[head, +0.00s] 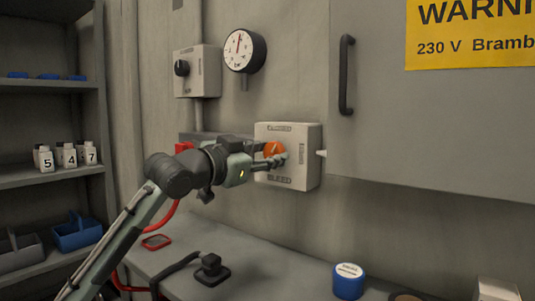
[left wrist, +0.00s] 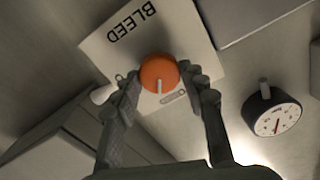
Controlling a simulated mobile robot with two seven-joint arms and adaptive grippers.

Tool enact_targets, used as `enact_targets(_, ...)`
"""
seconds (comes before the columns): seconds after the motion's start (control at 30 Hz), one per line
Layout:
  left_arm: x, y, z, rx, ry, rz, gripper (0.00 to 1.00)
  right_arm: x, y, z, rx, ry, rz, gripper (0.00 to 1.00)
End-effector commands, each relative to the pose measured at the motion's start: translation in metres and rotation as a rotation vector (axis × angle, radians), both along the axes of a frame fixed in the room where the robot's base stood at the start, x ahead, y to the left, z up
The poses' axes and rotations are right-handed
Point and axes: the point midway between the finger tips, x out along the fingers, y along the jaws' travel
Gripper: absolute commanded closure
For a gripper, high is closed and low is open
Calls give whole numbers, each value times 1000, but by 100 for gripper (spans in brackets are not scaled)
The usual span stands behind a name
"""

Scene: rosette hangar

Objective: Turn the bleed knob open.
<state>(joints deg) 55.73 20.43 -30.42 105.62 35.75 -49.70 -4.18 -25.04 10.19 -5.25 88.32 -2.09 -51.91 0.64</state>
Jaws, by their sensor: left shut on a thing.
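The bleed knob is a round orange knob (head: 274,148) on the front of a pale box (head: 302,171) on the wall; BLEED is printed below it and a smaller label above. The knob (left wrist: 158,70) also shows in the left wrist view, with its white pointer mark toward the bottom of that picture, away from the BLEED lettering. My left gripper (head: 276,158) is shut on the knob, a finger on either side in the left wrist view. The fingers partly hide the knob in the head view. My right gripper is not in view.
A gauge (head: 243,50) and a box with a black knob (head: 182,68) are on the wall above left. A grey cabinet with a black handle (head: 346,75) is at right. The bench below holds a black fitting (head: 211,268) and a blue tin (head: 348,285). Shelves stand at left.

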Motion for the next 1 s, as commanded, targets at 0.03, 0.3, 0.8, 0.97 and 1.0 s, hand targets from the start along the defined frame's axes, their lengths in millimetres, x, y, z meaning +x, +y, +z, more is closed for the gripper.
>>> enact_targets(0.03,0,1,1,39,-29,2,87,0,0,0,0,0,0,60)
enact_targets(0.3,0,1,0,247,-179,2,87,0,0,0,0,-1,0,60)
enact_targets(0.8,-1,-1,0,616,-448,0,87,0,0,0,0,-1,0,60)
enact_targets(0.97,-1,-1,-1,706,-515,0,87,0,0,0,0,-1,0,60)
enact_targets(1.0,-1,-1,-1,725,-528,0,87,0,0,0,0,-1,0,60)
